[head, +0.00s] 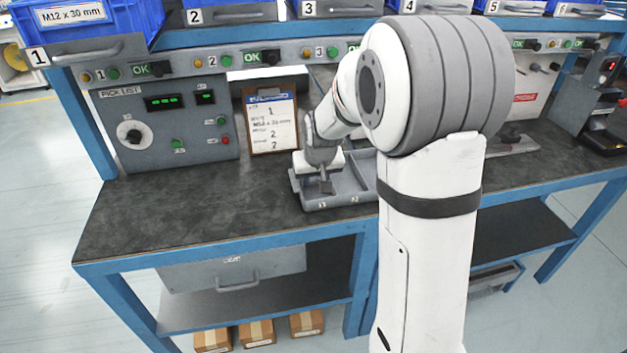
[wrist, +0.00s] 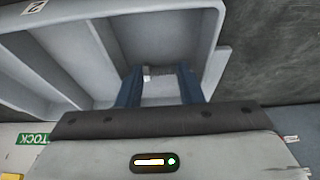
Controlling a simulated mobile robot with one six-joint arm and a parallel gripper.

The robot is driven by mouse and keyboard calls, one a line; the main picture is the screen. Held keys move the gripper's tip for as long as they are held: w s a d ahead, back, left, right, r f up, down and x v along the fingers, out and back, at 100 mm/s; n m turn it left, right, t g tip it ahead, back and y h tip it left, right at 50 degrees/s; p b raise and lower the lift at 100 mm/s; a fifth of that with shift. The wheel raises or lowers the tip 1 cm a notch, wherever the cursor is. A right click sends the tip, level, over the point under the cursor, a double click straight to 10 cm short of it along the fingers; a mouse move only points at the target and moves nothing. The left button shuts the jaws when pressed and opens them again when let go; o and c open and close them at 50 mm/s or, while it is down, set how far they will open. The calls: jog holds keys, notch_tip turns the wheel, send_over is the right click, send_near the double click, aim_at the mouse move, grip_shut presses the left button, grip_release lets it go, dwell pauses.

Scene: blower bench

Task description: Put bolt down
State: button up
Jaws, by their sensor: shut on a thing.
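My gripper (head: 326,186) is low over the left compartment of a grey divided tray (head: 340,201) on the bench. In the wrist view my gripper's two blue fingers (wrist: 159,76) reach down into a compartment of the tray (wrist: 85,55). They are shut on the bolt (wrist: 150,75), of which only a small pale part shows between the fingertips. The rest of the bolt is hidden, and I cannot tell whether it touches the tray floor. In the head view the bolt cannot be made out.
A pick list clipboard (head: 270,122) stands behind the tray, beside a grey control panel (head: 168,126). Numbered blue bins (head: 95,38) line the shelf above. The dark bench top (head: 170,208) is clear to the left of the tray. The tray's walls stand close around my fingers.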

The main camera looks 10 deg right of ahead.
jog(key=shift+f, duration=0.2)
jog(key=o, duration=0.7)
jog(key=shift+r, duration=0.15)
jog(key=shift+r, duration=0.3)
jog(key=p+v, duration=0.2)
jog(key=v, duration=0.9)
jog(key=s+f+g, duration=0.2)
jog(key=s, duration=2.1)
jog(key=shift+a+f+g, duration=0.15)
jog(key=shift+f+g, duration=0.15)
jog(key=shift+f, duration=0.05)
